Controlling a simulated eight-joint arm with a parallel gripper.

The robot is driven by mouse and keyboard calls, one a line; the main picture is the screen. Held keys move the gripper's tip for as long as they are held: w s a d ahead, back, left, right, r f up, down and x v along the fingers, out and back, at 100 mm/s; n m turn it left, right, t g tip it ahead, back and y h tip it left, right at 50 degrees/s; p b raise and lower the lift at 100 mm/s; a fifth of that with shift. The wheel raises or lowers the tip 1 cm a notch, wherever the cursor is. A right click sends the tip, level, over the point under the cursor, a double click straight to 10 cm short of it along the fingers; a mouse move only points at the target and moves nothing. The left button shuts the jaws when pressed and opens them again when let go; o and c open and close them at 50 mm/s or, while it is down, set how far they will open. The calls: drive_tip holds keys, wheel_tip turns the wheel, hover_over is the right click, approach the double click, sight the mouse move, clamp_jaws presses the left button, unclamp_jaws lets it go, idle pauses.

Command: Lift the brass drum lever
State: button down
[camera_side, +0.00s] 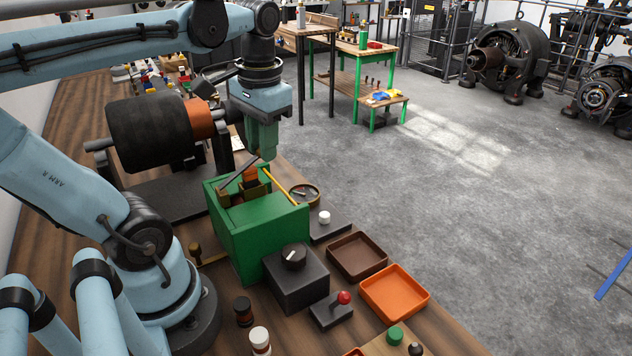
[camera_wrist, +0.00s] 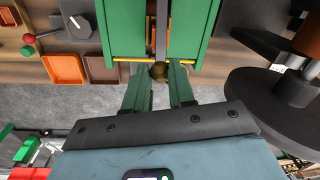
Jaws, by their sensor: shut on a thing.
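The drum lever is a dark grey bar (camera_side: 238,176) on top of the green box (camera_side: 262,226). It slants upward from the box's left side toward my gripper (camera_side: 264,156). In the wrist view the bar (camera_wrist: 161,28) runs straight to a round brass knob (camera_wrist: 158,71) at its end. My gripper's green fingers (camera_wrist: 160,74) stand on either side of this knob, shut on it. In the side view the fingers mostly hide the knob. Copper-coloured and brass parts (camera_side: 250,176) sit in the box top under the bar.
A black drum with a copper band (camera_side: 150,135) stands left of the box. A black knob box (camera_side: 297,278), a red-knobbed lever (camera_side: 344,298), a brown tray (camera_side: 357,256) and an orange tray (camera_side: 394,292) lie in front and right. A small brass-knobbed lever (camera_side: 195,250) is at left.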

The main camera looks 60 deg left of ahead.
sight(239, 171)
drive_tip(key=shift+s+r+t, duration=0.55)
drive_tip(key=shift+r+t, duration=0.05)
drive_tip(key=shift+t, duration=0.2)
drive_tip(key=s+r, duration=0.2)
drive_tip(key=s, duration=0.1)
drive_tip(key=shift+s, duration=0.25)
drive_tip(key=shift+s+r, duration=0.25)
drive_tip(key=shift+s, duration=2.1)
drive_tip(key=c, duration=0.9)
unclamp_jaws()
drive_tip(key=shift+c, duration=0.2)
